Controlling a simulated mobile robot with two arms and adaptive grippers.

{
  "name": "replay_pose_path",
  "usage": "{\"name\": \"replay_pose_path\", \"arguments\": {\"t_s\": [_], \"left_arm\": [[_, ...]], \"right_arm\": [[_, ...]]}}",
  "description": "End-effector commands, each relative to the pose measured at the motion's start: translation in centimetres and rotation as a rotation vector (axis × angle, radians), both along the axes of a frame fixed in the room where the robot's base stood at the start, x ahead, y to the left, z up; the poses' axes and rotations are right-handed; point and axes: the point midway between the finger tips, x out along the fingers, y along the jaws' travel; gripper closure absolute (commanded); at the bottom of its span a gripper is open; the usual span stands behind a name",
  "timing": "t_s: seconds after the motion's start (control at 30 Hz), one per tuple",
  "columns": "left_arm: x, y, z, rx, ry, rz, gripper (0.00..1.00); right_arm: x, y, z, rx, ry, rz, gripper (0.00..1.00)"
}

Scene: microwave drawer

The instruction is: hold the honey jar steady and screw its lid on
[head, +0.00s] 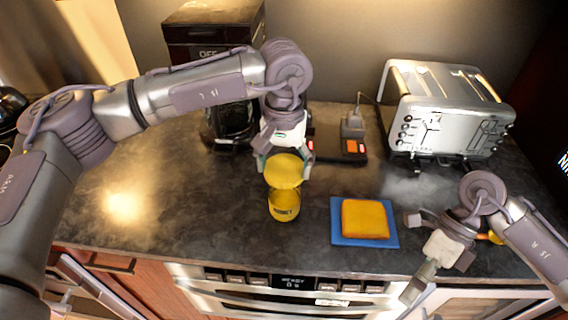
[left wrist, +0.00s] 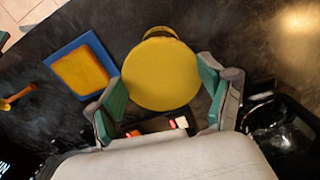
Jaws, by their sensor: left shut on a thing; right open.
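The yellow honey jar (head: 285,208) stands upright on the dark counter, in front of my left gripper. My left gripper (head: 284,164) points down and is shut on the round yellow lid (head: 284,172). In the left wrist view the lid (left wrist: 161,74) lies between the green finger pads and hides most of the jar (left wrist: 160,32). The lid is over the jar; I cannot tell whether they touch. My right gripper (head: 418,254) is open and empty at the counter's front edge, well right of the jar.
A blue mat with a yellow-orange sponge-like block (head: 365,219) lies right of the jar. A toaster (head: 440,110) stands at the back right and a coffee maker (head: 232,125) at the back left. An orange utensil (head: 496,238) is partly hidden behind my right arm. Counter left of the jar is clear.

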Motion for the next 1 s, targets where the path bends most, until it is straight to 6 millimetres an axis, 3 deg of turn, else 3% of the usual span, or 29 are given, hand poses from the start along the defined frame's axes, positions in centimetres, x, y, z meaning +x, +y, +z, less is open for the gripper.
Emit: {"name": "replay_pose_path", "arguments": {"t_s": [0.03, 0.1, 0.4, 0.6, 0.8, 1.0], "left_arm": [[0.0, 0.0, 0.0, 0.0, 0.0, 0.0, 0.36], [0.0, 0.0, 0.0, 0.0, 0.0, 0.0, 0.36], [0.0, 0.0, 0.0, 0.0, 0.0, 0.0, 0.36], [0.0, 0.0, 0.0, 0.0, 0.0, 0.0, 0.36], [0.0, 0.0, 0.0, 0.0, 0.0, 0.0, 0.36], [0.0, 0.0, 0.0, 0.0, 0.0, 0.0, 0.36]], "right_arm": [[1.6, 0.6, 1.4, -0.013, -0.069, 0.013, 0.06], [3.5, 1.8, 2.4, 0.026, -0.147, 0.037, 0.06], [12.1, 10.2, 3.2, 0.513, -0.522, 0.211, 0.06], [16.9, 14.1, 3.6, 0.729, -0.794, 0.279, 0.06], [18.8, 15.6, 3.6, 0.795, -0.918, 0.302, 0.06], [18.9, 17.1, 2.8, 0.801, -0.929, 0.306, 0.06]]}}
